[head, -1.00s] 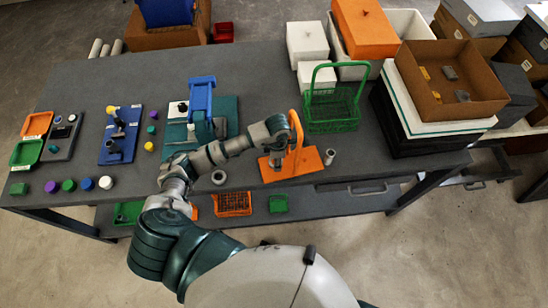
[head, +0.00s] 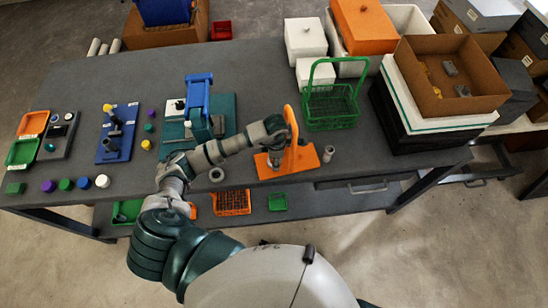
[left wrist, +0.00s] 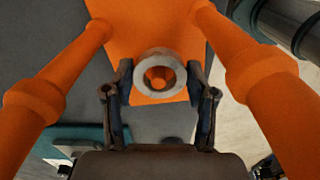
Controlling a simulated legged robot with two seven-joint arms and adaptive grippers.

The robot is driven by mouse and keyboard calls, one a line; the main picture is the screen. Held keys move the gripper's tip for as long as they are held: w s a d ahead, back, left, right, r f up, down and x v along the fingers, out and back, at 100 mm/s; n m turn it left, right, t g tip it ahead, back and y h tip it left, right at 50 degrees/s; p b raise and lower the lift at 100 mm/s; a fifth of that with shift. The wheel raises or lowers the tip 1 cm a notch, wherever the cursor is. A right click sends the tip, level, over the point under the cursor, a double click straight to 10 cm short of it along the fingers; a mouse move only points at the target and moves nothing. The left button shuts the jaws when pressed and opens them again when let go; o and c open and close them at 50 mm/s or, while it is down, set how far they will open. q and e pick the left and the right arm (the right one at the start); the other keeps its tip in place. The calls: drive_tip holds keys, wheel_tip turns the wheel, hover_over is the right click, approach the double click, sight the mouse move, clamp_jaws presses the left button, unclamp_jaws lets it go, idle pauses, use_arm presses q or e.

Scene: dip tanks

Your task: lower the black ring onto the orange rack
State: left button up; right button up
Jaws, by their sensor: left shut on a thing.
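The orange rack (head: 310,160) stands at the table's front edge, with a flat base and an upright orange frame. In the left wrist view its base (left wrist: 140,32) lies below and two orange bars rise on either side. My left gripper (head: 275,155) is over the rack's left part, close to the base. In the left wrist view my left gripper (left wrist: 160,88) is shut on a ring (left wrist: 160,55), which looks grey rather than black. Orange shows through its hole. I cannot tell whether the ring touches the rack. My right gripper is out of view.
A grey cylinder (head: 328,153) stands at the rack's right. A green wire basket (head: 331,108) is behind the rack.

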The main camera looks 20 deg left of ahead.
use_arm(q)
drive_tip(key=shift+f, duration=0.25)
drive_tip(key=shift+a+f+b, duration=0.15)
drive_tip(key=shift+a+b, duration=0.15)
drive_tip(key=shift+a, duration=0.2)
drive_tip(key=shift+d, duration=0.25)
drive_tip(key=o, duration=1.2)
drive_tip(key=shift+d, duration=0.1)
drive_tip(key=shift+o, duration=2.4)
drive_tip(key=shift+a, duration=0.25)
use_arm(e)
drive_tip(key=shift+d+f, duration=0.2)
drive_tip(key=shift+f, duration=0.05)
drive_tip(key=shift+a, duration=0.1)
